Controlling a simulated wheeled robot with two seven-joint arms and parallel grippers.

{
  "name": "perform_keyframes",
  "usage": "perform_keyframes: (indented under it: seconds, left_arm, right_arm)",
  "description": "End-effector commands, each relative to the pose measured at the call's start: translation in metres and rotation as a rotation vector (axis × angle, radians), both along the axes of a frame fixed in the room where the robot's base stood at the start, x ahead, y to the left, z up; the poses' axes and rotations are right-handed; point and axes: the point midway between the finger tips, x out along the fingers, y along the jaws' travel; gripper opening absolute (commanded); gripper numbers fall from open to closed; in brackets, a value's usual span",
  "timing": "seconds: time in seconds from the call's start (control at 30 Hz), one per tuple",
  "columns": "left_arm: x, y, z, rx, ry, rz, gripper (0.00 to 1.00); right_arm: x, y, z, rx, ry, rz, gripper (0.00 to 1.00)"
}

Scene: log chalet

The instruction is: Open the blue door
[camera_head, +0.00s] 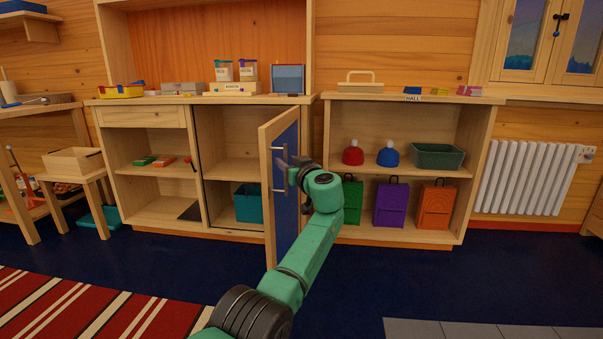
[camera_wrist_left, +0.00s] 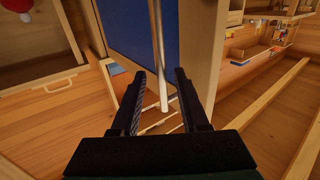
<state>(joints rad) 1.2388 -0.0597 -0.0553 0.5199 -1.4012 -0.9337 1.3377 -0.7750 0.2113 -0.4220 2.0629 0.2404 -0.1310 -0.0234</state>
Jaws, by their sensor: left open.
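The blue door (camera_head: 287,217) has a wooden frame around a blue panel and stands swung out from the middle cabinet in the head view. Its blue panel (camera_wrist_left: 125,32) also fills the upper middle of the left wrist view. A silver vertical bar handle (camera_head: 284,178) is on the door. My left gripper (camera_head: 288,166) is open at the handle. In the left wrist view, the handle's end (camera_wrist_left: 163,100) appears between the two spread fingers (camera_wrist_left: 160,78), with no clear contact. My right gripper is not in view.
The open cabinet compartment shows a teal bin (camera_head: 248,203) on its lower shelf. The right shelf unit (camera_head: 400,236) holds caps, a green tub (camera_head: 437,156) and several cases. A small stool (camera_head: 75,163) stands at left. Blue floor (camera_head: 370,275) in front is clear.

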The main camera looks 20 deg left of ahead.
Motion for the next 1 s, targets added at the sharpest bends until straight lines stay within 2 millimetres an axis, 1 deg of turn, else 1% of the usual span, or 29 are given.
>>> perform_keyframes:
  seconds: [0.13, 0.27, 0.3, 0.4, 0.53, 0.6, 0.7, 1.0]
  left_arm:
    - [-0.014, -0.014, -0.001, -0.006, 0.0, -0.002, 0.45]
    - [-0.032, -0.035, -0.001, -0.007, 0.001, -0.003, 0.45]
    - [-0.04, -0.045, -0.001, -0.006, 0.002, -0.004, 0.45]
    - [-0.06, -0.067, -0.001, -0.006, 0.003, -0.004, 0.45]
    - [-0.079, -0.088, -0.001, -0.005, 0.002, -0.003, 0.45]
    - [-0.085, -0.094, -0.001, -0.004, 0.003, -0.001, 0.45]
    - [-0.089, -0.097, -0.001, -0.004, 0.002, -0.001, 0.45]
    - [-0.089, -0.097, -0.001, -0.004, 0.001, 0.0, 0.45]
  right_arm:
    - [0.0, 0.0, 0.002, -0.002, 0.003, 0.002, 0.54]
    - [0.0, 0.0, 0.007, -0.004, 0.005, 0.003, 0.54]
    - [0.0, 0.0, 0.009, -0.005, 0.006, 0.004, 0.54]
    - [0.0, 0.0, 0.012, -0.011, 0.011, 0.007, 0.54]
    - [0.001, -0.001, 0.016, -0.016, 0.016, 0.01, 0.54]
    - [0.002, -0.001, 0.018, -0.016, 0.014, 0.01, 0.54]
    - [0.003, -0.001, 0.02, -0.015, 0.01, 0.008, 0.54]
    - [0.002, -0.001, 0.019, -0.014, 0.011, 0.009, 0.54]
